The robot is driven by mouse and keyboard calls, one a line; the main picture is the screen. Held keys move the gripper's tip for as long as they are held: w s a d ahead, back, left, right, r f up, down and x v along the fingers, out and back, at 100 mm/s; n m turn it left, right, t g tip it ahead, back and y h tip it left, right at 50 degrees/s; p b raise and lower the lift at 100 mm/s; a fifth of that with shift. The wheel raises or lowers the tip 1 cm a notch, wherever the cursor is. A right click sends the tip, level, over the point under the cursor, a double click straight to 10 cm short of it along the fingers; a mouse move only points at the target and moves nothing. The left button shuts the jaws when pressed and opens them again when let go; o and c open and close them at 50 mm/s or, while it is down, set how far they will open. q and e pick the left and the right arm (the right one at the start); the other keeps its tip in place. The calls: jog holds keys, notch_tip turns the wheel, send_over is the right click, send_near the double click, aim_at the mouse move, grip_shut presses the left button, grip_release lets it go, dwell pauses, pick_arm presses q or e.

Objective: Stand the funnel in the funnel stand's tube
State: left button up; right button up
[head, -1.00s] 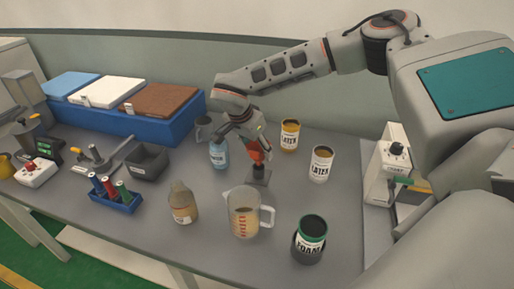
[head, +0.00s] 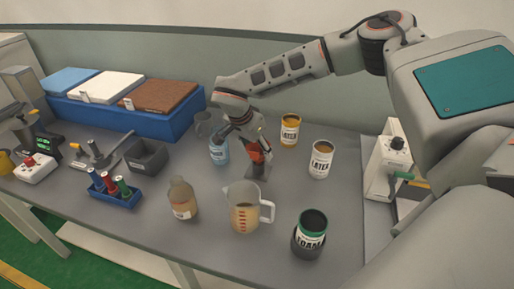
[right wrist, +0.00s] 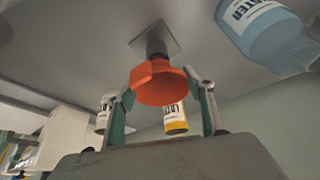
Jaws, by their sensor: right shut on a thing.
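The orange funnel (head: 255,155) is between the fingers of my right gripper (head: 251,150), near the middle of the table. The right wrist view shows the funnel (right wrist: 158,88) with my right gripper (right wrist: 160,100) shut on it, one finger on each side. The funnel stand has a square grey base (head: 257,173) on the table and a short dark tube (right wrist: 156,47). The funnel's narrow end is lined up with the tube and meets it in the wrist view. Whether the spout is inside the tube is hidden. My left gripper is not in view.
A blue bottle (head: 218,151) stands close to the left of the gripper. Yellow and white latex cans (head: 321,160) stand to the right. A measuring jug (head: 243,210), a brown bottle (head: 182,200) and a green-topped foam can (head: 310,236) stand in front.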

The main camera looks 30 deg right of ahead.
jog(key=shift+f, duration=0.8)
jog(key=o, duration=1)
jog(key=v, duration=1.2)
jog(key=shift+r, duration=0.1)
